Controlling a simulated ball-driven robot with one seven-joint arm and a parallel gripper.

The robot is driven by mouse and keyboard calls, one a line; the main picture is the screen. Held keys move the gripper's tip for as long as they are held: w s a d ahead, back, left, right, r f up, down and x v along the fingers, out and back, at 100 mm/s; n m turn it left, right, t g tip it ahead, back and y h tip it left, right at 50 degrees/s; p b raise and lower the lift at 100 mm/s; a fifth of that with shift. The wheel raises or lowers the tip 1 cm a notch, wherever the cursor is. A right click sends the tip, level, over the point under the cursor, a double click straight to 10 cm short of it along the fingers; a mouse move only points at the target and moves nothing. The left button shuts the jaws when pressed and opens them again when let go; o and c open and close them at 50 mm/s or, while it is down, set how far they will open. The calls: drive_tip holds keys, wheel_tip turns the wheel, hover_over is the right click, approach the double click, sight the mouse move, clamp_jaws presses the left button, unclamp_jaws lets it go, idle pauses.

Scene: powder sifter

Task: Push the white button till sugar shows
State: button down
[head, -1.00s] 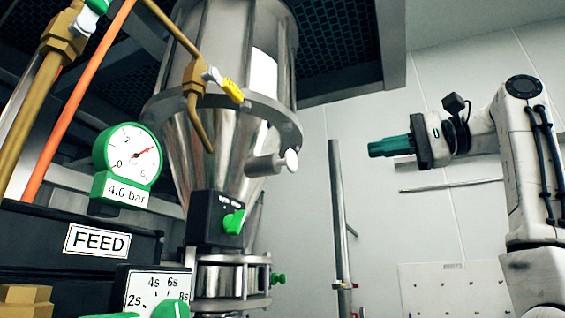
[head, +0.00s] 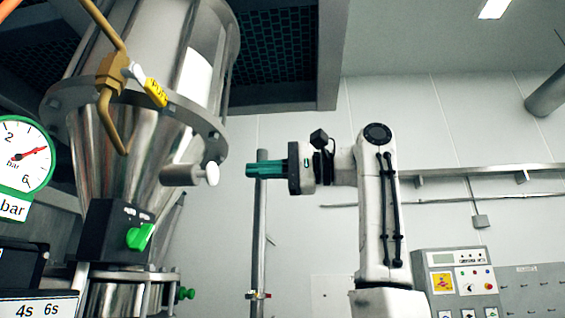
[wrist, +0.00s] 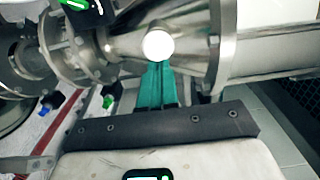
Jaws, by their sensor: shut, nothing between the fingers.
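The white button (head: 212,174) is a round white cap on a short steel stub at the side of the steel hopper cone (head: 110,160). My gripper (head: 248,170) has teal fingers, shut and empty, pointing left at about the button's height. In the head view a gap shows between the fingertips and the button. In the wrist view the white button (wrist: 158,44) lies straight beyond the tips of my gripper (wrist: 158,68); contact cannot be told there. No sugar is visible in either view.
A black box with a green knob (head: 140,237) sits below the cone. A brass pipe with a yellow-tagged valve (head: 155,92) runs above left. A vertical steel post (head: 258,230) shows below my fingers. A control panel (head: 460,283) stands at lower right.

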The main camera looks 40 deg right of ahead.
sight(215, 172)
drive_tip(key=p+x, duration=0.2)
drive_tip(key=x, duration=0.4)
drive_tip(key=shift+f, duration=0.1)
drive_tip(key=shift+a, duration=0.1)
